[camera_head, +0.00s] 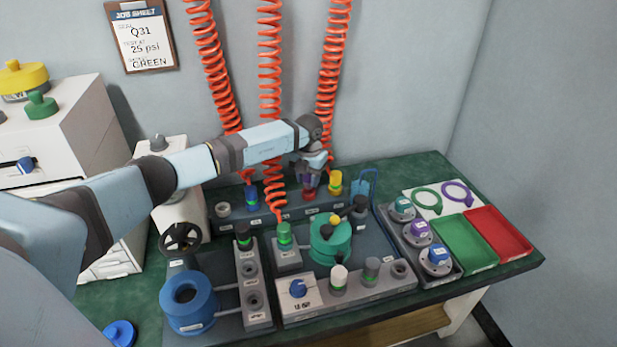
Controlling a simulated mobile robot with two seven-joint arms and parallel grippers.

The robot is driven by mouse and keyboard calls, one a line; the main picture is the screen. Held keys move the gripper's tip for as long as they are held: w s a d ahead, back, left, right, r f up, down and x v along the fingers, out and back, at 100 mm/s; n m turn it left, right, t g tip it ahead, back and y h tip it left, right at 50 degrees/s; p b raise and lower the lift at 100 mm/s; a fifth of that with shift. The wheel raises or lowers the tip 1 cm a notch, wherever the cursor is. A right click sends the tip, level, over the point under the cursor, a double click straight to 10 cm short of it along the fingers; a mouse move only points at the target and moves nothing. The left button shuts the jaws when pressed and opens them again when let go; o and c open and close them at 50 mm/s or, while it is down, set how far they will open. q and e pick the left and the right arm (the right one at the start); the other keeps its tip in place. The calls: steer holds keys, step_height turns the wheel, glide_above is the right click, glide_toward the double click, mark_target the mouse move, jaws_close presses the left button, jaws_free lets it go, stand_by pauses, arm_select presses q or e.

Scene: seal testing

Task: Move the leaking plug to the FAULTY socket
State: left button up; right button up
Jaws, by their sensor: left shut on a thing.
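My left gripper (311,176) reaches over the back rail (275,217) and is shut on a red plug (309,192), which stands upright at the rail. The fingers hide its upper part. On the same rail are a blue plug (251,197), a yellow plug (336,185) and an empty socket (222,209). The socket labels are too small to read, so I cannot tell which is FAULTY or which plug leaks. My right gripper is not in view.
Orange coiled hoses (270,80) hang around my arm. A green round fixture (331,238), a blue ring (187,302) and a black handwheel (180,239) crowd the bench. Green (465,243) and red (502,232) trays lie right. A job sheet (140,37) reads Q31, 25 psi, GREEN.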

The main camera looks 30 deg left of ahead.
arm_select(q)
steer(key=shift+f, duration=0.6)
steer(key=shift+f+b, duration=0.25)
steer(key=shift+b, duration=0.1)
steer(key=shift+f, duration=0.35)
steer(key=shift+f+b, duration=0.25)
steer(key=shift+b, duration=0.05)
steer(key=o, duration=1)
steer(key=shift+o, duration=0.2)
